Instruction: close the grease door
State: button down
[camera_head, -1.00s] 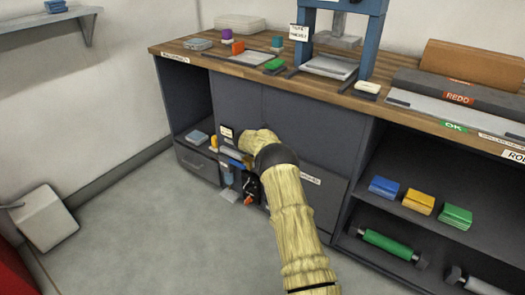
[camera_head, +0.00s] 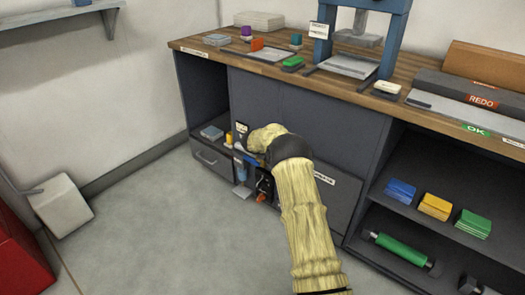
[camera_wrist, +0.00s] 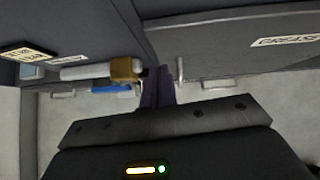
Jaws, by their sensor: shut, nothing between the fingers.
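A dark grey panel with a white label (camera_head: 335,198), possibly the grease door, stands low on the cabinet, right of my arm. In the head view my arm hides much of the gripper. Left of the fingers are a white cylinder with a tan end (camera_wrist: 122,70) and a blue item (camera_wrist: 112,88).
The wooden workbench (camera_head: 215,62) above carries a blue press (camera_head: 398,40) and small blocks. An open shelf at right holds blue, yellow and green stacks (camera_head: 435,206) and a green roller (camera_head: 400,248). A white bin (camera_head: 62,205) stands left. The floor between is clear.

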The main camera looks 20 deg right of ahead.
jog(key=p+v, duration=0.2)
jog(key=v, duration=0.8)
jog(key=shift+w+a+p, duration=0.3)
jog(key=shift+f, duration=0.1)
jog(key=s+a+r+n+t+y, duration=0.2)
jog(key=s+a+r+n+y, duration=0.25)
jog(key=n, duration=0.65)
jog(key=s+a+r+n+t+y, duration=0.1)
jog(key=s+a+r+n+t, duration=0.15)
jog(key=a+r+n, duration=0.6)
jog(key=s+d+f+n+g, duration=0.1)
jog(key=s+f+n+g, duration=0.15)
jog(key=s+n, duration=0.75)
jog(key=s+d+f+n+g+y, duration=0.1)
jog(key=s+n+g, duration=0.2)
jog(key=s+n, duration=0.65)
jog(key=s+d+f+n+g, duration=0.15)
jog(key=s+n, duration=0.45)
jog(key=s, duration=0.8)
notch_tip(320, 180, up, 37)
jog(key=n+p, duration=0.1)
jog(key=p, duration=3.6)
jog(key=shift+a+r+g, duration=0.2)
jog(key=shift+a+g, duration=0.15)
